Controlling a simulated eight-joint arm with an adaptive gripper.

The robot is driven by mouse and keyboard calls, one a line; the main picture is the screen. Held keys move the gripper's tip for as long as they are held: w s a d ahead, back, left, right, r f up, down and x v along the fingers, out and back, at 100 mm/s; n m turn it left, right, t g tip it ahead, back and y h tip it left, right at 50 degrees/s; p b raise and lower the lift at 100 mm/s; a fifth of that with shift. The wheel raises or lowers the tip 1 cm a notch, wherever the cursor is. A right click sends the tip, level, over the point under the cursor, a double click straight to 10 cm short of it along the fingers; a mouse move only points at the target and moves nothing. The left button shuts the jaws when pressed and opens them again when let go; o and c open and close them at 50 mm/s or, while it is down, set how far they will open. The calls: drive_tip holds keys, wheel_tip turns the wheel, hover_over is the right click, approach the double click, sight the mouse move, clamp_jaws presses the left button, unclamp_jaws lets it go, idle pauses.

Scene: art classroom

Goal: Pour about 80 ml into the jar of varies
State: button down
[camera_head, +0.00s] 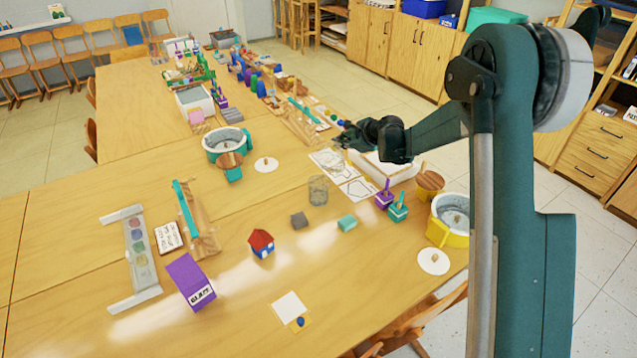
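A clear, greyish jar (318,190) stands upright on the wooden table near the middle of the view. I cannot tell whether it holds any liquid. My gripper (343,137) is dark and small in view, above the table and behind the jar, apart from it. Its fingers point left. I cannot tell whether they are open or shut, or whether they hold anything. A faint grey shape shows just below them over the white sheets. No label reading "varies" can be made out.
Paper sheets (357,189) and a white tray (384,172) lie under my arm. Teal-handled (226,141) and yellow (450,217) pots flank the area. A purple box (190,281) stands at front left.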

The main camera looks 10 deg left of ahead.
drive_tip(key=shift+w+d+f+m+g+y+b, duration=0.15)
drive_tip(key=shift+w+f+m+g+b, duration=0.25)
drive_tip(key=shift+w+f+g, duration=0.55)
drive_tip(key=shift+w+d+f+m+g+y+b, duration=0.2)
drive_tip(key=shift+w+f+m+g, duration=0.4)
drive_tip(key=shift+f, duration=0.6)
drive_tip(key=shift+w+d+f+m+g+h+b, duration=0.1)
drive_tip(key=shift+w+f+m+g+b, duration=0.4)
drive_tip(key=shift+f+g, duration=0.55)
drive_tip(key=shift+w+f, duration=0.1)
drive_tip(key=shift+w, duration=0.05)
